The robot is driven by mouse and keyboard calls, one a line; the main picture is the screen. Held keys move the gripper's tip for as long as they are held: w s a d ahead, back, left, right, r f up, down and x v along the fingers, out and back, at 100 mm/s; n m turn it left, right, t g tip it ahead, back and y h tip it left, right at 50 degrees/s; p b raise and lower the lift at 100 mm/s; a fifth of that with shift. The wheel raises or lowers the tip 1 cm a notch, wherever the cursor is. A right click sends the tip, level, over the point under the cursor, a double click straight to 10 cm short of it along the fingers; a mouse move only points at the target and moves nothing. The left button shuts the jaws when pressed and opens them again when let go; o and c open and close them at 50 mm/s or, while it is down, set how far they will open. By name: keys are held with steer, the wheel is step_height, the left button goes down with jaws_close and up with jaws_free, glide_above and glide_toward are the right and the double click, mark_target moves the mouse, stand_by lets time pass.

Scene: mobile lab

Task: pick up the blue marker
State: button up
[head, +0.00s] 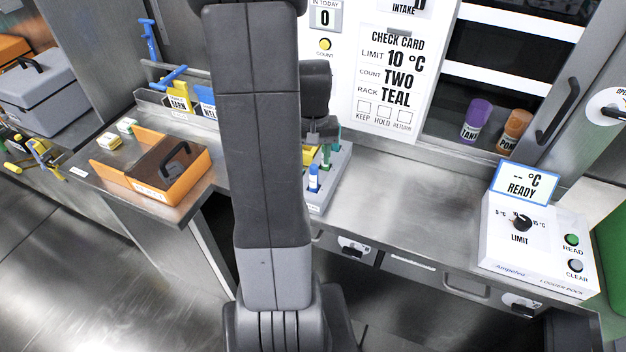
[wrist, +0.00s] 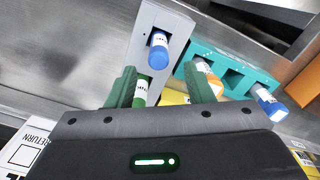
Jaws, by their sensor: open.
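A blue-capped marker (wrist: 158,50) stands in a grey rack (wrist: 176,20) in the wrist view. It also shows in the head view (head: 314,178), near the front of the rack. A green-capped marker (wrist: 141,92) stands in the same rack. My gripper (wrist: 160,72) is open, with its two green fingers spread. In the wrist view the blue marker appears between and just beyond the fingertips, not gripped. Another blue marker (wrist: 268,103) and an orange one (wrist: 208,75) are in a teal rack (wrist: 236,70). My arm hides part of the head view.
An orange tray (head: 150,176) lies on the left counter. A white logger dock (head: 535,240) stands on the right, with clear steel bench (head: 400,190) between it and the grey rack. Purple (head: 476,120) and orange (head: 515,130) containers stand in the cabinet behind.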

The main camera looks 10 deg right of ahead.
mark_target(314, 175)
steer(key=shift+s+f+p, duration=0.2)
steer(key=shift+f, duration=1.4)
steer(key=shift+s+f+p, duration=0.15)
steer(key=shift+f+p, duration=0.05)
steer(key=shift+f, duration=1.4)
steer(key=shift+c, duration=0.5)
jaws_close()
